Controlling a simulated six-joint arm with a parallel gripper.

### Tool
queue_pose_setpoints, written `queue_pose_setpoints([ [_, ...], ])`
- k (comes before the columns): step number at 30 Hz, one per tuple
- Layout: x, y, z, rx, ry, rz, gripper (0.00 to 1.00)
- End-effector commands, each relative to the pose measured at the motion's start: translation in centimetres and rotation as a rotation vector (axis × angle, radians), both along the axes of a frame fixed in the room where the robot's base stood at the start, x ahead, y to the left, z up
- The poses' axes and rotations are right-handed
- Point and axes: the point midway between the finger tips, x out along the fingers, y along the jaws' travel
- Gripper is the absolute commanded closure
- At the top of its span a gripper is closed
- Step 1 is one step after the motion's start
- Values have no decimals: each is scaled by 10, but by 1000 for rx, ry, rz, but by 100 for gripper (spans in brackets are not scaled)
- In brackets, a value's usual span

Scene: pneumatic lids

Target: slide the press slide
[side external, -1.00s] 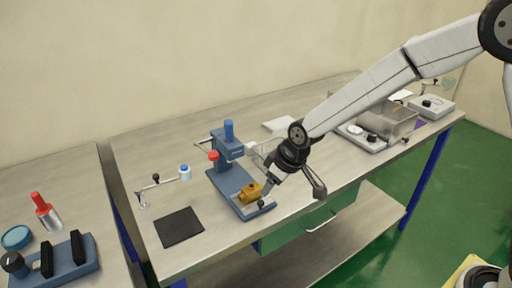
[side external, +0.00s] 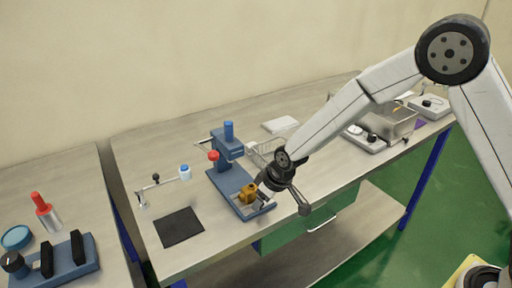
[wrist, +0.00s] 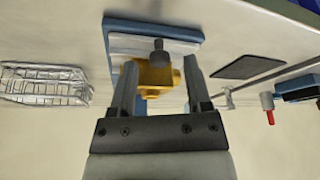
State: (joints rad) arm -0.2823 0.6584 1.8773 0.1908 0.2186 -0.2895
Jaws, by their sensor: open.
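The blue press (side external: 232,172) stands on the bench, with a red knob on its left and a blue cap on top. Its slide is a pale plate (side external: 259,207) at the front of the blue base, and it also shows in the wrist view (wrist: 135,44). A dark knob (wrist: 159,50) stands on the plate. A yellow fitting (side external: 247,193) sits on the slide; it also shows in the wrist view (wrist: 154,76). My gripper (wrist: 158,92) is open, with one finger on each side of the yellow fitting. I cannot tell whether either finger touches it.
A black mat (side external: 180,228) lies left of the press, and a jointed rod with a blue-and-white end (side external: 184,172) stands behind the mat. A wire basket (side external: 266,152) is right of the press. A metal bin (side external: 390,122) stands farther right.

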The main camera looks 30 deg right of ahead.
Motion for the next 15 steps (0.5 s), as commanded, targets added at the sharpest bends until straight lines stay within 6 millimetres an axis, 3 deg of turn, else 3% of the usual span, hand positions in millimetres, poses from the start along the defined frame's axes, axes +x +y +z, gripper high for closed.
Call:
queue_pose_setpoints([
  [12, 2, 1, -4, 1, -1, -1, 37],
  [15, 2, 1, -4, 0, 0, -1, 69],
])
